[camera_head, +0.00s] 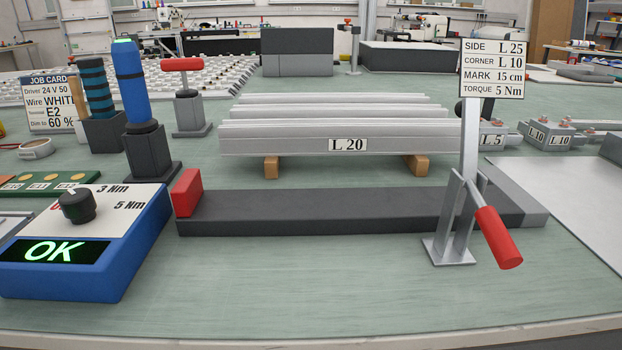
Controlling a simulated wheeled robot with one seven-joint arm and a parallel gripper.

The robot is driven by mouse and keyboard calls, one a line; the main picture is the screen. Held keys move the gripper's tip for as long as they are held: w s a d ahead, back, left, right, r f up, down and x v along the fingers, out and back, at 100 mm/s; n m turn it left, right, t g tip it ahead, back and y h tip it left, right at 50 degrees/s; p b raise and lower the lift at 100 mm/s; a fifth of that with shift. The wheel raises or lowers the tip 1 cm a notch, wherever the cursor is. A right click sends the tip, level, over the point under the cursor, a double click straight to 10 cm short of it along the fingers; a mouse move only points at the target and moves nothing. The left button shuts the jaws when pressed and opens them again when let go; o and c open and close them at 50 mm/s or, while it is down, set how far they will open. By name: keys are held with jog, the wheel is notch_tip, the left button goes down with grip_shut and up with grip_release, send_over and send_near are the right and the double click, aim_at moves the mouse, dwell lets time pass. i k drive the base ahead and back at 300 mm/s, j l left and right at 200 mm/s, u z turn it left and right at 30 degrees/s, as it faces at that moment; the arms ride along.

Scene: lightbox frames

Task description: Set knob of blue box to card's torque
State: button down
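The blue box (140,245) stands at the front left of the bench. Its black knob (77,207) sits on the sloped top, with a pale mark at its far edge. "3 Nm" and "5 Nm" are printed to the knob's right; a red label at its left is partly hidden by the knob. The mark does not point at "5 Nm". A lit green display (53,251) on the box reads "OK". The white card (492,70) at the right reads side L 25, corner L 10, mark 15 cm, torque 5 Nm. My gripper is out of view.
A job card (52,104), a blue-topped driver (131,85) and a red-handled tool (181,64) stand behind the box. A dark bar with a red stop (187,192) and a red-handled clamp (499,237) lie right of it. The bench front is clear.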

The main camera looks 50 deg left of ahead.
aim_at(79, 205)
jog(key=u, duration=3.15)
